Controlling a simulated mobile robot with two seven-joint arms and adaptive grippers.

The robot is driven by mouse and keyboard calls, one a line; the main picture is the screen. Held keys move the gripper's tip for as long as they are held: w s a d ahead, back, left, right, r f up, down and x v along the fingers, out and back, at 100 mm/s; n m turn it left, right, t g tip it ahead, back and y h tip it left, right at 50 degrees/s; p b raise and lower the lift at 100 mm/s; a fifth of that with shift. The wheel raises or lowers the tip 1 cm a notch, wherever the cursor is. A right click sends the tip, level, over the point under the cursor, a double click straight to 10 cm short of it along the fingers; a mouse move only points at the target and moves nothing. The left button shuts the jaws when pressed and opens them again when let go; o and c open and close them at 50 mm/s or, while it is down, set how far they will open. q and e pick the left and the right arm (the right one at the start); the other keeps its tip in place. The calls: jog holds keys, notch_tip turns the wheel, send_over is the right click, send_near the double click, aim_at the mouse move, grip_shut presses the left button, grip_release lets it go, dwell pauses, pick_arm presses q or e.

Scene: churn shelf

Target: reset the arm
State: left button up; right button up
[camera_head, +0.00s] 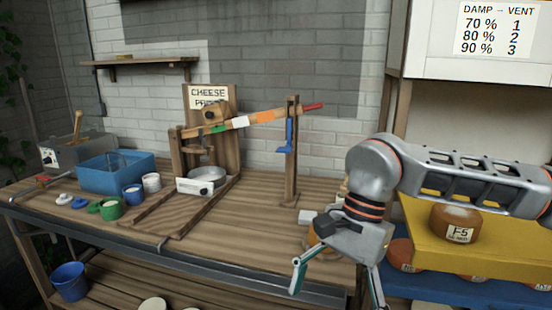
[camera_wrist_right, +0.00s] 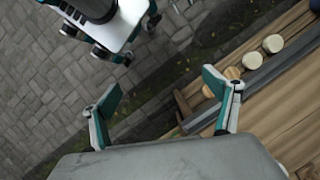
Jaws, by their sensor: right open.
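My right arm (camera_head: 450,178) comes in from the right in the head view. Its gripper (camera_head: 337,288) points down at the front right edge of the wooden bench (camera_head: 255,215). The fingers are spread wide with nothing between them. In the right wrist view the open gripper (camera_wrist_right: 165,97) shows paving and part of a wooden surface beyond its fingers. My left gripper is not seen in the head view.
A cheese press (camera_head: 205,140) with a long lever stands on the bench. A blue tub (camera_head: 117,172) and small pots are at the left. A yellow shelf (camera_head: 435,240) holding a cheese wheel labelled F-5 (camera_head: 456,222) is close below my right forearm. A white block (camera_head: 307,216) sits near the gripper.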

jog(key=s+a+r+m+g+y+p, duration=0.1)
jog(key=s+a+r+m+g+y, duration=0.35)
jog(key=a, duration=0.55)
jog(key=s+a+r+m+g+y+p, duration=0.1)
jog(key=s+a+m+y, duration=0.2)
jog(key=s+a+y, duration=0.45)
jog(key=w+r+m+t+y, duration=0.3)
jog(key=w+m+t+y, duration=0.65)
jog(key=m, duration=0.75)
jog(key=w+d+f+m+t+h+p, duration=0.1)
jog(key=w+d+f+m+t+h, duration=0.3)
jog(key=d+f+m+t+h, duration=0.5)
jog(key=w+d+f+m+t+h+p, duration=0.1)
jog(key=w+d+f+m+t+h, duration=0.2)
jog(key=f+m+t, duration=0.7)
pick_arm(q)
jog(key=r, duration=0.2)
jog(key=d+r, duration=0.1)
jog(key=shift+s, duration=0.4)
pick_arm(e)
jog(key=s+d+f+m+g+h, duration=0.5)
jog(key=s+d+f+m, duration=0.3)
jog(key=f, duration=0.4)
jog(key=s+d+f+m+g+h, duration=0.5)
jog(key=s+d+f+m, duration=0.3)
jog(key=f, duration=0.5)
jog(key=shift+s+d, duration=0.4)
jog(key=shift+s, duration=0.1)
